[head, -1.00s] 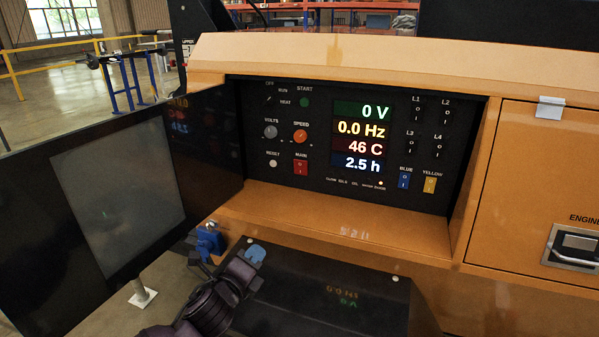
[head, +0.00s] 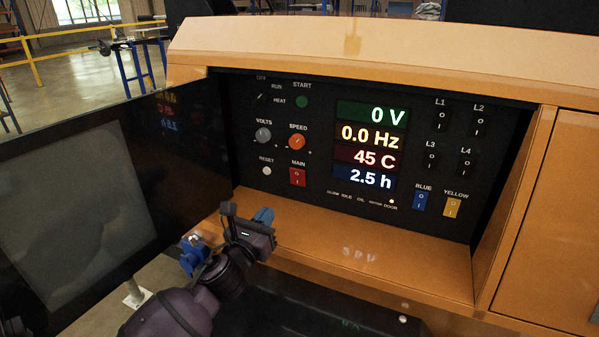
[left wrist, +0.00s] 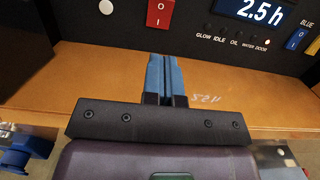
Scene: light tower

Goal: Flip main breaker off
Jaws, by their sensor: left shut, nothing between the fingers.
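The main breaker (head: 297,177) is a red rocker switch marked O and I under the label MAIN, low on the black control panel (head: 320,213). It also shows at the top of the left wrist view (left wrist: 160,12). My left gripper (head: 264,214) is below and left of the breaker in the head view, over the orange ledge. In the left wrist view its blue fingers (left wrist: 166,62) are shut together, empty, and point toward the panel just below the red switch, apart from it. My right gripper is not in view.
The panel also carries a white RESET button (head: 266,171), VOLTS knob (head: 263,135), orange SPEED knob (head: 297,142), blue switch (head: 420,201), yellow switch (head: 453,207) and lit displays (head: 371,146). An open dark door (head: 185,150) stands at left. The orange ledge (head: 400,262) is clear.

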